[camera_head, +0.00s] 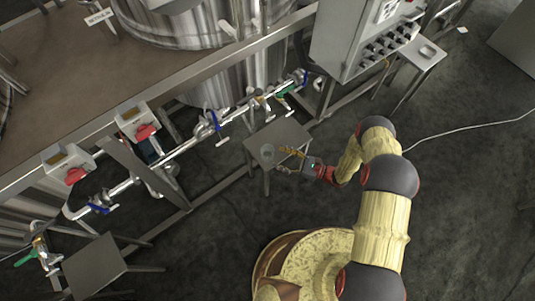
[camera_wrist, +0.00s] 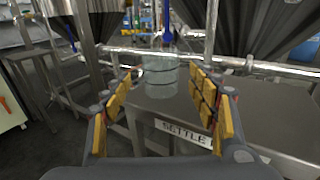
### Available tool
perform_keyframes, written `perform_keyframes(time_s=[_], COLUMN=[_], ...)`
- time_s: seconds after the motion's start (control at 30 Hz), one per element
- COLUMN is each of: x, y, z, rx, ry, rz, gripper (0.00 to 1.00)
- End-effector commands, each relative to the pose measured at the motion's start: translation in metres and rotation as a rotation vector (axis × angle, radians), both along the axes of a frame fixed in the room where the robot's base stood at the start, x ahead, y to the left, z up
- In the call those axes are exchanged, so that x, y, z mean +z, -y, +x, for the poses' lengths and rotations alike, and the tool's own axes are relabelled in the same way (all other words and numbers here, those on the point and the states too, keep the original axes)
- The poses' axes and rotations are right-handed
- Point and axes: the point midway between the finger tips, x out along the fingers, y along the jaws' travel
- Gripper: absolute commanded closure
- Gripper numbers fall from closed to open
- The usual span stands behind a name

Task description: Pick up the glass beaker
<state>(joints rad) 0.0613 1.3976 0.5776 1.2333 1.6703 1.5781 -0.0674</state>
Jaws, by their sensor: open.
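The glass beaker (camera_wrist: 161,78) is clear and stands upright on a small metal table (camera_wrist: 180,112). In the wrist view it shows between my two yellow-padded fingers, a little beyond their tips. In the head view the beaker (camera_head: 268,150) is small and faint on the small table (camera_head: 259,137). My gripper (camera_head: 287,160) is open and empty, with its fingers at the table's right edge, pointing toward the beaker. In the wrist view my gripper (camera_wrist: 166,103) has its fingers spread to either side of the beaker. I see no contact with the glass.
A label reading "SETTLE" (camera_wrist: 183,133) is on the table's front edge. Behind the table runs a metal pipe (camera_head: 185,147) with valves, below steel tanks (camera_head: 185,25). A grey control box (camera_head: 362,38) stands to the right. Another small table (camera_head: 95,266) is at lower left. The floor (camera_head: 455,200) at right is mostly clear.

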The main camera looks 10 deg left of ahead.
Motion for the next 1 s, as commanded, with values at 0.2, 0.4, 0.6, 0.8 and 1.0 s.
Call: perform_keyframes(time_s=[0.2, 0.4, 0.6, 0.8, 1.0], x=[-0.002, -0.006, -0.005, -0.004, -0.004], y=[-0.023, -0.048, -0.07, -0.073, -0.073], z=[0.003, 0.007, 0.011, 0.013, 0.012], rx=[0.002, 0.004, 0.003, 0.0, 0.001], ry=[-0.001, -0.001, -0.001, -0.001, -0.001], rz=[0.0, 0.0, -0.001, -0.001, -0.001], gripper=[0.41, 0.41, 0.41, 0.41, 0.47])
